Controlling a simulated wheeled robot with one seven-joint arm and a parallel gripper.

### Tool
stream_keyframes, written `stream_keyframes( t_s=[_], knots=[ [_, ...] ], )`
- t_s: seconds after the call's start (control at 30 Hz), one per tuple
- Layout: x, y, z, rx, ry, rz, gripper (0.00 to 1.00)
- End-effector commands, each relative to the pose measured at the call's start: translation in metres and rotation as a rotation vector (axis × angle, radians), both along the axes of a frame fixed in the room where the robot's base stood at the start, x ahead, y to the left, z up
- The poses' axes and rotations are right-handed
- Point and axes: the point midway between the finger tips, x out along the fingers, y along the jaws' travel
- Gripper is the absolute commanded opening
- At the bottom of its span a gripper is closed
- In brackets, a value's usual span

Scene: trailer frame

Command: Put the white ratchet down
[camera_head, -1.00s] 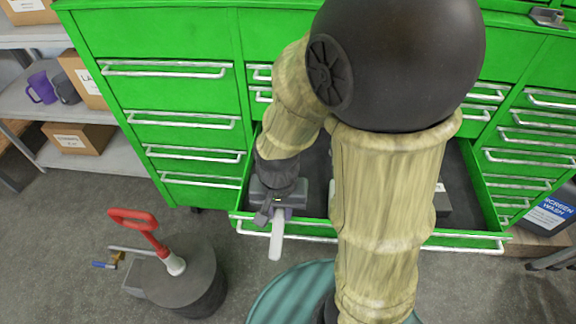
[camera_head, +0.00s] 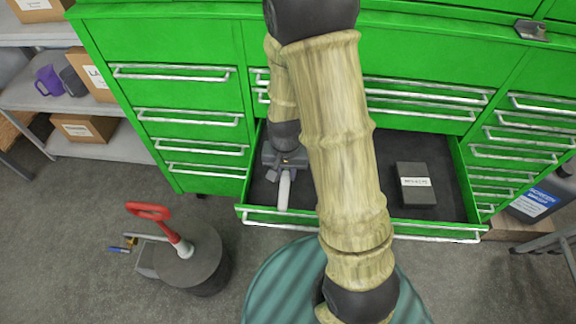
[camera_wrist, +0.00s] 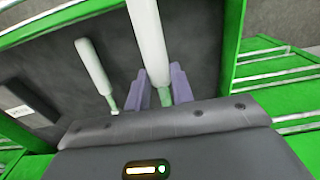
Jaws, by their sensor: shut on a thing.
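My gripper (camera_head: 275,173) is at the left part of the open green drawer (camera_head: 340,229). It is shut on the white ratchet (camera_head: 284,190), whose pale handle points toward the drawer's front edge. In the wrist view the purple-grey fingers (camera_wrist: 160,91) close around the greenish end of the white ratchet (camera_wrist: 148,38). A second pale handle with a greenish end (camera_wrist: 95,65) shows beside it, over the dark drawer floor. Whether the held ratchet touches the floor, I cannot tell. Its head end is hidden by my gripper.
A black box with a white label (camera_head: 416,185) lies in the drawer's right part. My arm hides the drawer's middle. A dark round can with a red handle (camera_head: 180,260) and a teal round object (camera_head: 262,290) stand in front. Closed drawers surround the open one.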

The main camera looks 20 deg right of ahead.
Motion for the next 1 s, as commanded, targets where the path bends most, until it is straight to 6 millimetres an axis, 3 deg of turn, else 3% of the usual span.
stream_keyframes(
  t_s=[0.27, 0.3, 0.4, 0.8, 1.0],
  knots=[
    [0.053, -0.022, 0.0, -0.001, -0.002, -0.002, 0.0],
    [0.049, -0.021, -0.012, 0.0, 0.006, 0.001, 0.0],
    [0.048, -0.02, -0.026, 0.0, 0.004, 0.001, 0.0],
    [0.049, -0.02, -0.032, 0.0, 0.001, 0.0, 0.0],
    [0.048, -0.02, -0.057, 0.0, 0.003, 0.0, 0.0]
  ],
)
